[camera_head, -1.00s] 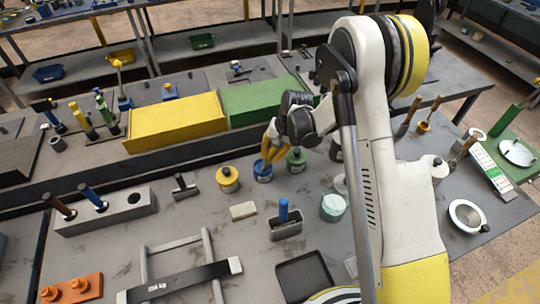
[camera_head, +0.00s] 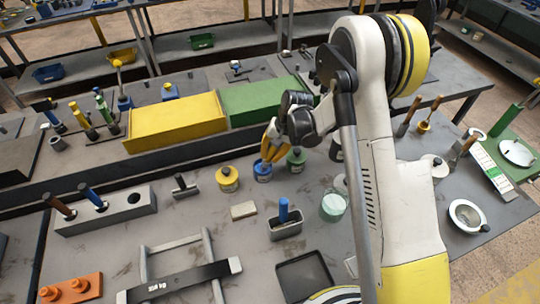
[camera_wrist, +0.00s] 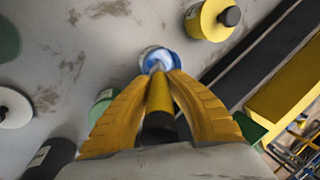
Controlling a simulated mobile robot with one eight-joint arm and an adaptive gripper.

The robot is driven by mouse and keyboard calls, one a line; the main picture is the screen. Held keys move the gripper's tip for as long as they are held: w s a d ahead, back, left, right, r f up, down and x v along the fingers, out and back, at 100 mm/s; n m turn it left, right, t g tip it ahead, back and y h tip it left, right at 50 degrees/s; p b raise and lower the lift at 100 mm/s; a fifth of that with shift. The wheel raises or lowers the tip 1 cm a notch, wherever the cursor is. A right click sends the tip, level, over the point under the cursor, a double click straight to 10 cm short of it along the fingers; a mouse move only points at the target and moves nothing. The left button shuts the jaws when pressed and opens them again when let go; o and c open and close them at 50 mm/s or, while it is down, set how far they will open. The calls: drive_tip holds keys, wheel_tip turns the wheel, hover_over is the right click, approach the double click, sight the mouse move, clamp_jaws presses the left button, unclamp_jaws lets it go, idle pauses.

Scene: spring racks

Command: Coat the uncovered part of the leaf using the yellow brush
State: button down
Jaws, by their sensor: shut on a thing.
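My gripper (camera_head: 272,146) is shut on the yellow brush (camera_wrist: 160,95), whose handle shows between the yellow fingers in the wrist view (camera_wrist: 160,112). The brush points down at the blue pot (camera_head: 263,171), which also shows in the wrist view (camera_wrist: 158,58). The brush's far end overlaps the pot's mouth; how deep it sits is hidden. The leaf (camera_head: 190,278) is a dark flat bar with a white label, lying across a grey frame at the front left. Its right end is pale, apparently bare metal. My gripper is well behind and right of it.
A yellow pot (camera_head: 228,178) and a green pot (camera_head: 297,159) flank the blue pot. A grey holder with a blue handle (camera_head: 284,222) stands nearer. Yellow (camera_head: 176,122) and green (camera_head: 262,103) boxes stand behind. A small pale block (camera_head: 243,211) lies between the pots and the leaf.

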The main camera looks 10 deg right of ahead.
drive_tip(key=shift+r+p, duration=1.15)
drive_tip(key=shift+r, duration=1.45)
drive_tip(key=shift+r+p, duration=0.8)
drive_tip(key=shift+r, duration=1.25)
drive_tip(key=shift+s, duration=0.1)
